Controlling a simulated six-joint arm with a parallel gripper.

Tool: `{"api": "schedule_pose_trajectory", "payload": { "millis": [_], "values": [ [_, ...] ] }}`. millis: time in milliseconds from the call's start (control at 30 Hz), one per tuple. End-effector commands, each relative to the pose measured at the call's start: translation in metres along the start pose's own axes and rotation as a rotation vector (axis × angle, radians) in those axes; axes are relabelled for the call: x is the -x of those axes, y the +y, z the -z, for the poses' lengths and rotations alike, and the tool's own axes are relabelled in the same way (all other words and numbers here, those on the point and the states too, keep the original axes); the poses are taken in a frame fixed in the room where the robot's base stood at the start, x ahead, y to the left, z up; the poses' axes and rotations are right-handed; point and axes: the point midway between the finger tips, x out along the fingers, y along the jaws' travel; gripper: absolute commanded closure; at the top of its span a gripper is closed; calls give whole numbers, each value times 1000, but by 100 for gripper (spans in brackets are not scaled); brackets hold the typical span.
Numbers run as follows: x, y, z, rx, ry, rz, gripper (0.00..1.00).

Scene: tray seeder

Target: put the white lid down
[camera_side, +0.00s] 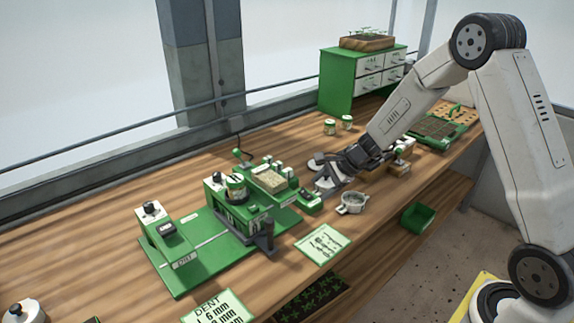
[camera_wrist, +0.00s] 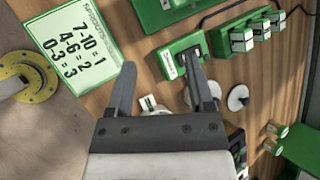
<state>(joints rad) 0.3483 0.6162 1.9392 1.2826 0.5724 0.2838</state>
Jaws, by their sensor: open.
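Two white round lid-like discs lie on the wooden bench by my gripper (camera_side: 322,179). In the wrist view, one disc with a dark knob (camera_wrist: 238,98) lies flat to the right of my fingers. The other disc (camera_wrist: 212,88) is partly hidden behind the right finger. The side view shows a disc (camera_side: 316,160) at the fingers. I cannot tell which is the lid of the task. My gripper, also in the wrist view (camera_wrist: 162,64), has its fingers spread wide, with nothing held between them. A small green box with a white label (camera_wrist: 172,64) lies beyond the fingertips.
A grey round cup (camera_side: 353,203) stands in front of my gripper. The green seeder machine (camera_side: 215,245) is to the left, with a paper card (camera_side: 322,244) before it. Two small jars (camera_side: 330,127) and a green drawer cabinet (camera_side: 340,85) stand behind. Bare wood lies between.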

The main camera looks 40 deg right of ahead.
Motion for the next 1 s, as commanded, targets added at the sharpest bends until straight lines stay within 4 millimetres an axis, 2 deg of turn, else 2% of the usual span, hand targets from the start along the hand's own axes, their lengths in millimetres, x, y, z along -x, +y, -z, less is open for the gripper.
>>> {"api": "schedule_pose_trajectory", "payload": {
  "millis": [33,200,600,800,1000],
  "values": [
    [5,11,-12,92,13,-40,32],
    [22,50,-37,404,54,-170,32],
    [70,132,-69,1166,112,-421,32],
    [90,161,-75,1519,123,-508,32],
    [101,175,-77,1719,125,-550,32]
  ]
}}
